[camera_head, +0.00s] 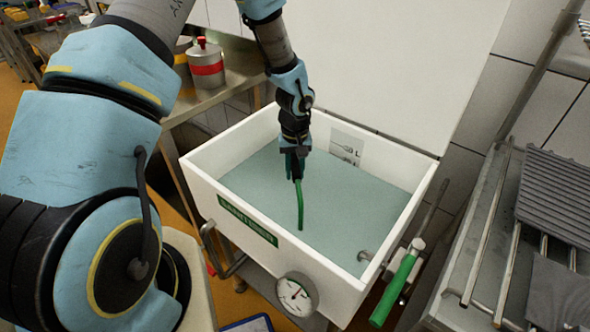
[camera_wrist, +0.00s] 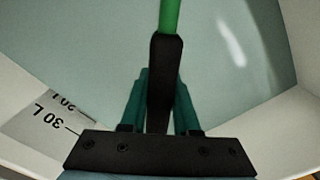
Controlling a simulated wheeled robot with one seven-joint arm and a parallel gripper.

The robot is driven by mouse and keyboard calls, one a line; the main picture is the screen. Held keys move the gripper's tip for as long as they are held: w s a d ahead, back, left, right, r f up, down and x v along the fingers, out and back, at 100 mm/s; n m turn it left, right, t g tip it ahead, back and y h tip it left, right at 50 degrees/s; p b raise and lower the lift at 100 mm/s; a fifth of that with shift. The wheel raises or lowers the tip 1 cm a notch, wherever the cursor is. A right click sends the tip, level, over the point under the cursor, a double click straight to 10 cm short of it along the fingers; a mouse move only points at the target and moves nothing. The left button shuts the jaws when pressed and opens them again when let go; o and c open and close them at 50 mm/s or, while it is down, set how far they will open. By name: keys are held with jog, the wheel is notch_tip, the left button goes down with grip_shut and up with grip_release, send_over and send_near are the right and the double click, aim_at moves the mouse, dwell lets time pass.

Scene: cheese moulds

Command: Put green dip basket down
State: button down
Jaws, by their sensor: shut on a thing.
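My gripper (camera_head: 294,170) points down inside a white vat (camera_head: 200,178) of pale green-grey liquid (camera_head: 340,200). It is shut on the black grip (camera_wrist: 166,70) of the green dip basket; the teal fingers stand on both sides of it in the wrist view. The basket's green rod (camera_head: 300,207) runs down from the fingers to the liquid, and it also shows in the wrist view (camera_wrist: 169,14). The basket's lower part is not visible; I cannot tell how deep it sits or whether it touches the floor of the vat.
The vat wall carries a volume scale (camera_head: 346,148). A dial gauge (camera_head: 297,294) and a green-handled valve (camera_head: 395,290) stick out in front. A metal rack (camera_head: 487,245) with grey ribbed mats (camera_head: 560,195) stands right. A lidded metal pot (camera_head: 206,68) stands on a bench behind left.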

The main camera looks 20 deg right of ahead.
jog(key=shift+f, duration=0.15)
jog(key=c, duration=0.7)
grip_release()
jog(key=shift+o, duration=0.2)
notch_tip(320, 180, up, 12)
jog(key=b, duration=0.2)
jog(key=shift+r+b, duration=0.2)
jog(key=shift+b, duration=0.2)
jog(key=s+a+r+n, duration=0.1)
jog(key=a+r, duration=0.3)
jog(key=a, duration=1.1)
jog(key=s+a+r+n+t, duration=0.1)
jog(key=s+a+r, duration=0.2)
jog(key=a, duration=1.2)
jog(key=shift+r+t, duration=0.3)
jog(key=shift+r, duration=0.4)
jog(key=shift+a, duration=0.1)
